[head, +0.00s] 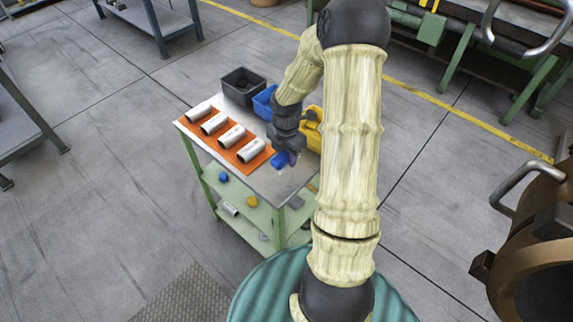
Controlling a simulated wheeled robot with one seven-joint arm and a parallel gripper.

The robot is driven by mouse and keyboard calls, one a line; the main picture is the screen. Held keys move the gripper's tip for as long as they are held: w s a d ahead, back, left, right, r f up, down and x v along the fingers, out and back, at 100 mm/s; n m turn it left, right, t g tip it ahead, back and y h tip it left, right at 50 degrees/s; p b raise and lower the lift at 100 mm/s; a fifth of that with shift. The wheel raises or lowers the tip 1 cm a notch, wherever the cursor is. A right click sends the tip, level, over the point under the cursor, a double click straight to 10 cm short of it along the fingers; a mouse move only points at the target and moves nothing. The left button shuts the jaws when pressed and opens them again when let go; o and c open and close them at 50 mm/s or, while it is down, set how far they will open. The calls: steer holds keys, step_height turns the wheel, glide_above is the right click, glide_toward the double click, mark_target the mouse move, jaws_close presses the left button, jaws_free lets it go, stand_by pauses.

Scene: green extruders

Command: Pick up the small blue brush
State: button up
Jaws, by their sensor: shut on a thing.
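A small blue thing (280,160), which looks like the blue brush, is on or just above the metal top of the green cart (284,189), near its right side. My gripper (287,158) points down at it and is shut on it. The dark fingers and wrist cover part of the brush, and its bristles cannot be made out. I cannot tell whether it still touches the cart top.
An orange mat (187,127) with several silver cylinders lies left of my gripper. A black bin (243,84), a blue bin (264,102) and a yellow bin (313,139) stand along the back. The lower shelf (228,192) holds small loose parts.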

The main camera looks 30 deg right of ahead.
steer(key=shift+r, duration=0.55)
steer(key=shift+d, duration=0.1)
